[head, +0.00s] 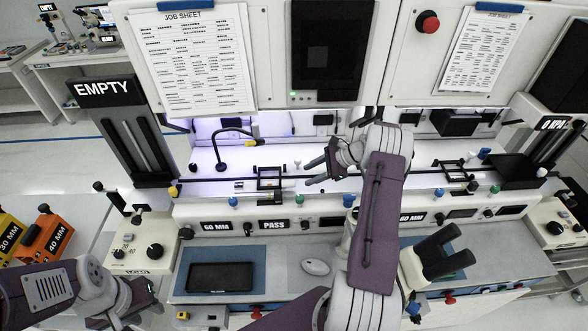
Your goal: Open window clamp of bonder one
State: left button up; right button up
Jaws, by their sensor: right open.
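The bonder on the left (320,212) is a cream machine with a lit work bay and labels reading 60 MM and PASS. A small black frame, which looks like its window clamp (270,172), stands on the rail in the bay. I cannot tell whether the clamp is open or shut. My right gripper (313,173) is open and empty in the bay, its fingers pointing left toward the frame, with a gap between them. My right arm hides the bay's right part. My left gripper (132,303) is low at the bottom left, away from the bonder; its fingers are unclear.
A similar bay with another black frame (455,168) lies to the right. A microscope eyepiece (440,252) stands beside my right arm. A tablet (220,277) and mouse (316,267) lie on the front desk. A black EMPTY tower (125,140) stands left of the bay.

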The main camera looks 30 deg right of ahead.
aim_at(292, 182)
jog(key=b+x, duration=0.4)
jog(key=x, duration=0.3)
jog(key=shift+w+a+f, duration=0.15)
jog(key=shift+a+f, duration=0.05)
jog(key=shift+f, duration=0.15)
jog(key=shift+w+a+f, duration=0.1)
jog(key=shift+a, duration=0.2)
pick_arm(q)
jog(key=f, duration=0.3)
jog(key=shift+s+a+f, duration=0.15)
jog(key=shift+a+f, duration=0.05)
jog(key=shift+f, duration=0.1)
pick_arm(e)
grip_shut()
dwell(0.3)
